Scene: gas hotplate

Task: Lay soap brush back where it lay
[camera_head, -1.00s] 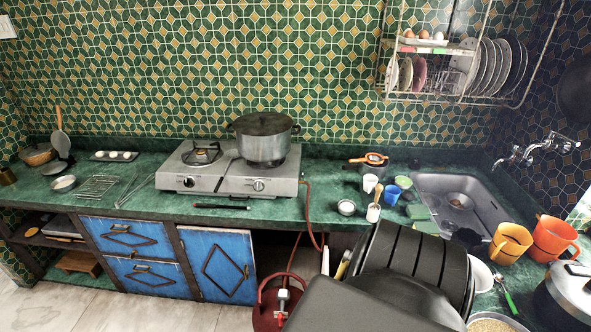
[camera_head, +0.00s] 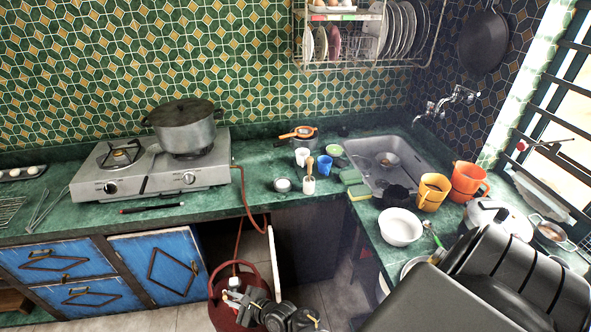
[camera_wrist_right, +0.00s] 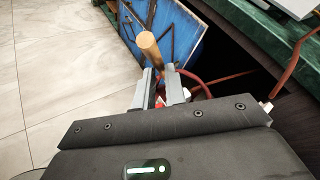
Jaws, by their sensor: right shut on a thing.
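The soap brush (camera_wrist_right: 149,44) shows in the right wrist view as a round wooden handle. It sticks up between the grey fingers of my right gripper (camera_wrist_right: 159,78), which is shut on it. The brush's other end is hidden by the fingers. Below and beyond it are the floor, a blue cabinet door and a red hose. In the head view my right arm fills the lower right, and I cannot clearly make out the brush there. My left gripper is not in view.
The green counter (camera_head: 240,210) holds the gas hotplate (camera_head: 150,182) with a pot (camera_head: 185,125), several cups, a sink (camera_head: 375,160), a white bowl (camera_head: 400,227) and orange mugs (camera_head: 467,182). A red gas cylinder (camera_head: 222,313) stands below.

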